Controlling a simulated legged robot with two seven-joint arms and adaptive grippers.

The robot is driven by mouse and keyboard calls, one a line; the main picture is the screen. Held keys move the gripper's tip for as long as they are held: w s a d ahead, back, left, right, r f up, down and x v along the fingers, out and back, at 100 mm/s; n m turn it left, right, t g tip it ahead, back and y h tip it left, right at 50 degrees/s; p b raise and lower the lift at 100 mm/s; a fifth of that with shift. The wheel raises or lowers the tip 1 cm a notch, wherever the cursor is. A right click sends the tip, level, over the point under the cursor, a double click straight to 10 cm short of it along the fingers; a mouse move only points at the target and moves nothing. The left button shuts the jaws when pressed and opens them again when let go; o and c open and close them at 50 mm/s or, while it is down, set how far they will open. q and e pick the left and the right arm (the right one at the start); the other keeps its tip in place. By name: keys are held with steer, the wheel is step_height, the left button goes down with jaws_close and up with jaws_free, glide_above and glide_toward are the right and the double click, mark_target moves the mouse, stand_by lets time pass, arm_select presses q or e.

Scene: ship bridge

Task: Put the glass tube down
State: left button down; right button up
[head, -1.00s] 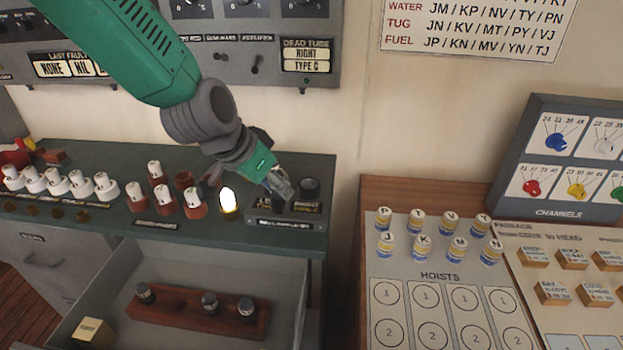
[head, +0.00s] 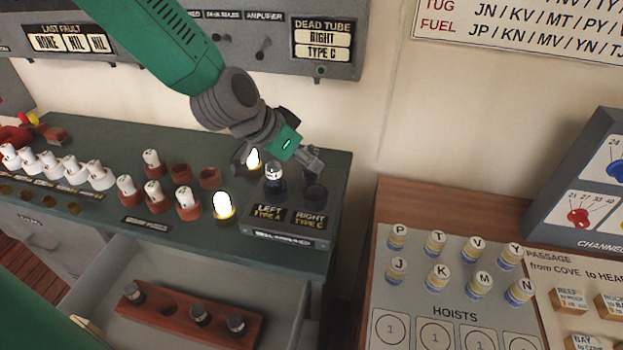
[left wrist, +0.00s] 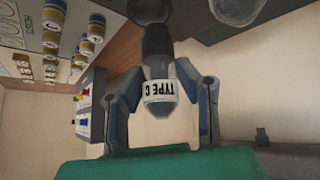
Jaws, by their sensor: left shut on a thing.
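My left gripper (head: 312,158) is shut on a glass tube at the right socket of the tube panel (head: 285,236). In the left wrist view the clear tube (left wrist: 160,92), with a white "TYPE C" band, sits between the two fingers. Its dark base points toward a dark round part, and I cannot tell whether it is fully seated. In the head view the fingers mostly hide the tube above the dark right socket (head: 315,194), labelled "RIGHT TYPE C". Another tube (head: 273,174) stands upright in the left socket, labelled "LEFT TYPE A". My right gripper is not in view.
Lit bulbs (head: 223,206) and several white-topped plugs (head: 187,198) stand left of the panel. An open drawer below holds a wooden rack (head: 165,307) with several dark-capped tubes. A hoists board (head: 455,318) with pegs is at right. The wall is close behind.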

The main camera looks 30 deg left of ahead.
mark_target(307, 174)
arm_select(q)
steer(key=shift+a+f, duration=0.1)
steer(key=shift+f, duration=0.4)
steer(key=f, duration=0.1)
steer(key=d+f, duration=0.1)
steer(key=f, duration=0.1)
steer(key=shift+w+d+f, duration=0.2)
steer(key=shift+d, duration=0.1)
steer(key=shift+s+d+f, duration=0.1)
steer(key=shift+d+f, duration=0.05)
steer(key=shift+d, duration=0.05)
steer(key=shift+s, duration=0.15)
steer(key=shift+a+f, duration=0.1)
steer(key=shift+a, duration=0.05)
steer(key=c, duration=1.3)
jaws_free()
steer(key=shift+a+f, duration=0.1)
steer(key=shift+a, duration=0.05)
steer(key=shift+c, duration=0.2)
steer(key=shift+o, duration=0.8)
steer(key=shift+w+a, duration=0.15)
steer(key=shift+w, duration=0.1)
steer(key=shift+a, duration=0.1)
steer(key=shift+s+r, duration=0.35)
steer(key=shift+r, duration=0.3)
steer(key=v, duration=1)
steer(key=shift+s+r+p, duration=0.25)
steer(key=shift+s+p, duration=0.05)
